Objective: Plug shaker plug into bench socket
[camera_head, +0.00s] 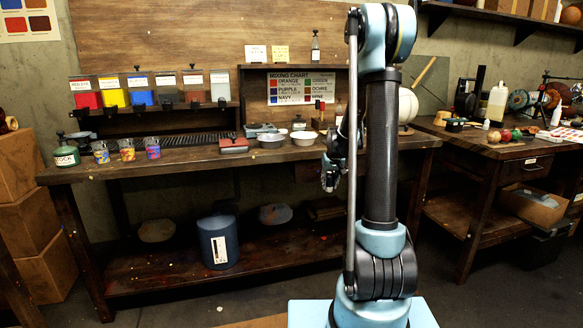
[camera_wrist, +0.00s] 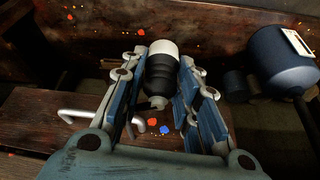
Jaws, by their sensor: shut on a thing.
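In the wrist view my gripper (camera_wrist: 162,68) is shut on a black cylindrical piece with a white band (camera_wrist: 160,74), which looks like the shaker plug. The piece sits between the two blue finger pads, white part toward the fingertips. In the head view my gripper (camera_head: 331,174) is at the front of the workbench (camera_head: 200,163), partly hidden behind my arm. The plug cannot be made out there. I cannot pick out the bench socket or the shaker in either view.
A blue bucket (camera_head: 217,243) stands on the bench's lower shelf. In the wrist view a bent metal handle (camera_wrist: 85,116) is left of the plug, and a labelled blue container (camera_wrist: 280,65) is right.

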